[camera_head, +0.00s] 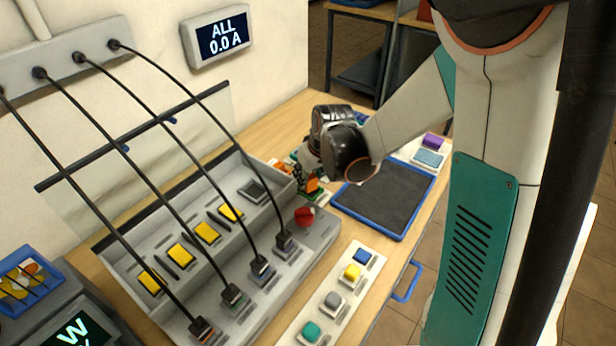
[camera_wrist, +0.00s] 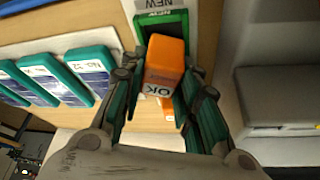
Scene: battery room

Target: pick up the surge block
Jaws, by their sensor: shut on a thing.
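The surge block appears to be the orange block (camera_wrist: 165,55) marked "OK" in the wrist view. It also shows as a small orange shape (camera_head: 312,184) in the head view, partly hidden by my gripper. My gripper (camera_wrist: 160,82) is shut on it, with a dark green finger on each side. In the head view my gripper (camera_head: 305,178) is over the bench between the grey rack and the blue-edged mat. A green-framed holder (camera_wrist: 178,22) by a "NEW" label is behind the block. I cannot tell whether the block touches it.
The grey rack (camera_head: 322,238) with cables and a red knob (camera_head: 304,216) stands left of my gripper. The blue-edged dark mat (camera_head: 388,198) is bare. A white strip (camera_head: 312,308) holds coloured buttons. Teal labelled packs (camera_wrist: 90,68) lie left in the wrist view.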

